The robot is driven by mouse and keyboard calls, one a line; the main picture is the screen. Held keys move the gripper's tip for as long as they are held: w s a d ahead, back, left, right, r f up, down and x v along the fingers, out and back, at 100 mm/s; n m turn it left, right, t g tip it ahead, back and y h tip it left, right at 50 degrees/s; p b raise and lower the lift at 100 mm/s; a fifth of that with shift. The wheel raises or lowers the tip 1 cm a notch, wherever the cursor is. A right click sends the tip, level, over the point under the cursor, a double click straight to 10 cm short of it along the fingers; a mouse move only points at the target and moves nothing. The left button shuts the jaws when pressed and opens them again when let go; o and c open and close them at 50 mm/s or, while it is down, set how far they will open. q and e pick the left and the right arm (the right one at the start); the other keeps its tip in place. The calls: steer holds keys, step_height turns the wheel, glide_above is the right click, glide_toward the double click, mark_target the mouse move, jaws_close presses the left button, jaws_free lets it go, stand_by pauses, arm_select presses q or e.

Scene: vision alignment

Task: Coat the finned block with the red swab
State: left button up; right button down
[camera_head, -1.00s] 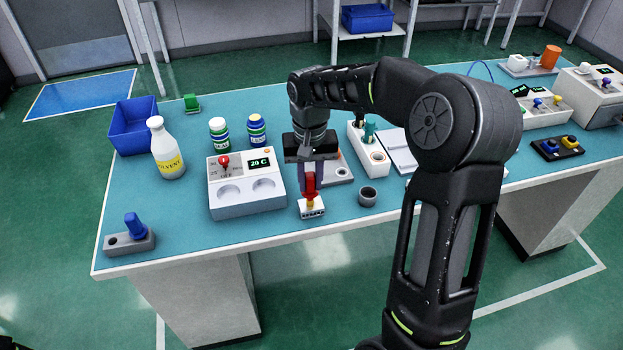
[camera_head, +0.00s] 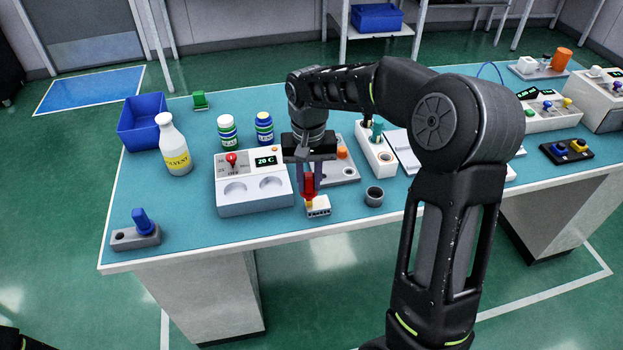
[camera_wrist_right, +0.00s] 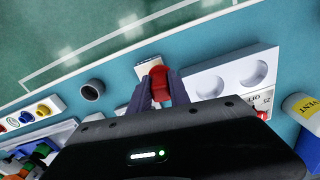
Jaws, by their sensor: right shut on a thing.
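My right gripper (camera_head: 308,190) points down over the front middle of the table and is shut on the red swab (camera_head: 309,184). The swab is also between the fingers in the right wrist view (camera_wrist_right: 159,82). The small white finned block (camera_head: 319,207) lies on the table just below and in front of the swab; its top end shows in the wrist view (camera_wrist_right: 150,63). The swab's lower end is at or very near the block; I cannot tell if they touch. My left gripper is not in view.
A white heater unit with two round wells (camera_head: 253,200) stands just left of the block. A small grey cup (camera_head: 374,197) stands to its right. A solvent bottle (camera_head: 175,150), a blue bin (camera_head: 140,122) and a blue-handled tool in its holder (camera_head: 142,228) are further left.

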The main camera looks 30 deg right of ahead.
steer(key=shift+d, duration=0.15)
steer(key=shift+s+d, duration=0.2)
steer(key=shift+d, duration=0.2)
steer(key=shift+d, duration=0.15)
steer(key=shift+s+d, duration=0.2)
steer(key=shift+d, duration=0.15)
steer(key=shift+d, duration=0.1)
stand_by(0.5)
steer(key=shift+s+d, duration=0.2)
steer(key=shift+d, duration=0.25)
steer(key=shift+d, duration=0.1)
steer(key=shift+s+d, duration=0.15)
steer(key=shift+d, duration=0.25)
steer(key=shift+a, duration=0.15)
